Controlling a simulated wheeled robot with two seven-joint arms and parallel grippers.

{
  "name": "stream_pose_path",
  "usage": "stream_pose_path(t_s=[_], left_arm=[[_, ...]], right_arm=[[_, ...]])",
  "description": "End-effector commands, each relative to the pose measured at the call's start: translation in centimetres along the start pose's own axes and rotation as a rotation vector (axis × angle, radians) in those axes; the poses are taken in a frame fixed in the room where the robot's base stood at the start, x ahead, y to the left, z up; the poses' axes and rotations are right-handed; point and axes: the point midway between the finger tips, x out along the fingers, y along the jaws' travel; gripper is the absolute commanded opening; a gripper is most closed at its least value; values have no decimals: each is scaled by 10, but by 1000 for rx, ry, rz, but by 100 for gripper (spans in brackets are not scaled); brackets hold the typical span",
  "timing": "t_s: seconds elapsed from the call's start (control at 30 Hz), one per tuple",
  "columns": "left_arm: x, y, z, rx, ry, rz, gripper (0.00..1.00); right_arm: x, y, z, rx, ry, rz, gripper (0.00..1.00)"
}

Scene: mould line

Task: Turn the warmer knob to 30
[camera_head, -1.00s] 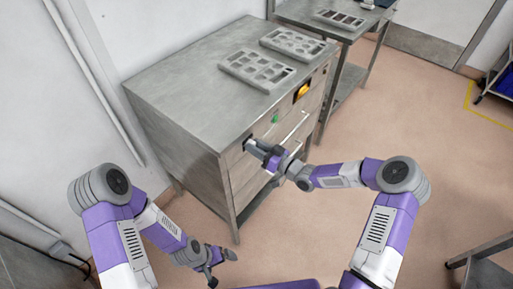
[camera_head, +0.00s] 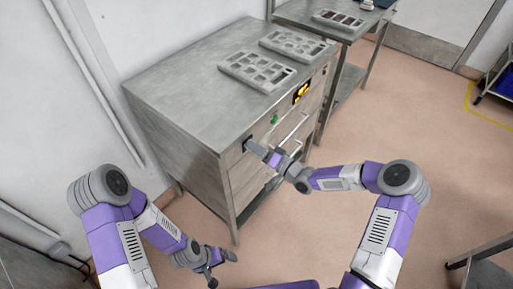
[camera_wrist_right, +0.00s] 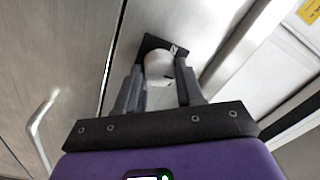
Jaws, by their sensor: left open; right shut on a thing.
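The warmer is a grey metal cabinet (camera_head: 190,85) with a knob at the upper left of its front. In the right wrist view the pale round knob (camera_wrist_right: 158,63) sits on a dark square plate (camera_wrist_right: 150,45), between my fingers. My right gripper (camera_head: 253,147) is shut on the knob and hides most of it in the head view. The knob's scale is not readable. A dark display (camera_head: 301,93) with orange marks, too small to read, is on the same front. My left gripper (camera_head: 222,268) is open and empty, low over the floor.
A green button (camera_head: 275,118) is between knob and display. Drawer handles are below. Two grey mould trays (camera_head: 257,71) (camera_head: 293,44) lie on the cabinet top. Another table (camera_head: 345,30) stands behind.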

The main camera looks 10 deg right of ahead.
Motion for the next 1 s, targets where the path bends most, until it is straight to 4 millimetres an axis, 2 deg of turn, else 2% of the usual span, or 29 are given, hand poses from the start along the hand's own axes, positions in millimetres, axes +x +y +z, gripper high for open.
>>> stream_pose_path(t_s=[0.43,0.47,0.6,0.63,0.87,1.0], left_arm=[[0,0,0,0,0,0,100],[0,0,0,0,0,0,100],[0,0,0,0,0,0,100],[0,0,0,0,0,0,100],[0,0,0,0,0,0,100],[-2,1,0,0,0,0,100]], right_arm=[[0,0,1,11,-2,1,7],[0,0,1,11,-2,1,39],[0,0,1,11,-1,1,60],[0,0,1,11,-1,1,63],[0,0,0,10,0,1,63],[-9,0,-1,10,2,3,63]])
